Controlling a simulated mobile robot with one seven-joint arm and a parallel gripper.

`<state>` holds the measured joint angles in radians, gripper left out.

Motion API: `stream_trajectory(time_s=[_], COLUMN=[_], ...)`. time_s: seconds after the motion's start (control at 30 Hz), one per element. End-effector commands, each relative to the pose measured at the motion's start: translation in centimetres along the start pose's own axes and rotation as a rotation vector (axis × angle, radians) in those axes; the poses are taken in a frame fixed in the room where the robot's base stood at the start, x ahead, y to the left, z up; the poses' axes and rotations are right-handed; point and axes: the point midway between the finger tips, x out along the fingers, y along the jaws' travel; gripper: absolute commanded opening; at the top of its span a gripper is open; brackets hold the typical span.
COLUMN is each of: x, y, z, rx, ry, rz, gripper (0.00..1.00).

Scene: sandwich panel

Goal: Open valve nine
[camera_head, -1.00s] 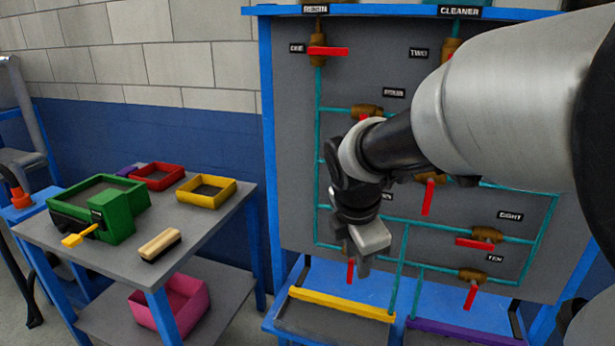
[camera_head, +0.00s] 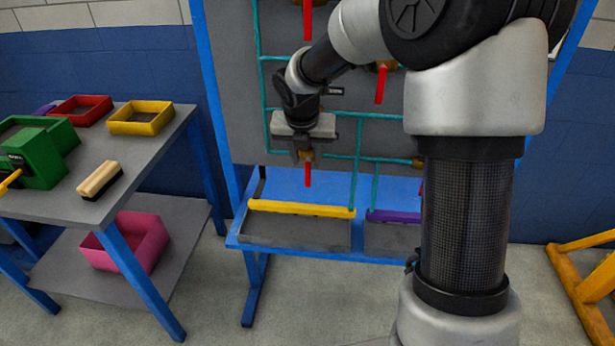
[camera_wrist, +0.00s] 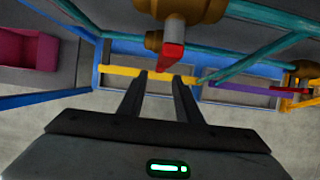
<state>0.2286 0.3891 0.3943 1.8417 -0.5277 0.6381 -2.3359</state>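A valve with a red handle (camera_head: 308,174) hangs at the lower left of the grey pipe panel (camera_head: 228,100), its handle pointing straight down. Its label is hidden, so I cannot read whether it is nine. My gripper (camera_head: 304,157) is in front of this valve and covers most of its brass body. In the wrist view my gripper (camera_wrist: 160,77) is open, its two fingers apart with nothing between them. A red handle (camera_wrist: 171,57) under a brass valve body (camera_wrist: 190,8) is just beyond the fingertips, seemingly not touched.
Other red handles show at the top (camera_head: 307,18) and centre (camera_head: 381,84) of the panel. My arm covers the panel's right side. Below are a yellow-edged tray (camera_head: 300,209) and a purple-edged one (camera_head: 393,216). A grey table (camera_head: 150,150) with bins stands left.

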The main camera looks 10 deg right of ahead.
Motion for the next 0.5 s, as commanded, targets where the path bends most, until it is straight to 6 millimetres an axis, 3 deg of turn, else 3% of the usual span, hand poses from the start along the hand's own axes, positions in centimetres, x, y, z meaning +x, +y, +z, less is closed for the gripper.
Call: stream_trajectory(time_s=[0.03, 0.2, 0.5], x=[1.6, 4.9, 7.9], y=[0.0, 0.0, 0.0], z=[-0.2, -0.1, 0.0], rx=[0.0, 0.001, 0.001], ry=[0.002, 0.001, -0.001], rz=[-0.001, 0.0, 0.0], gripper=[0.31, 0.31, 0.31])
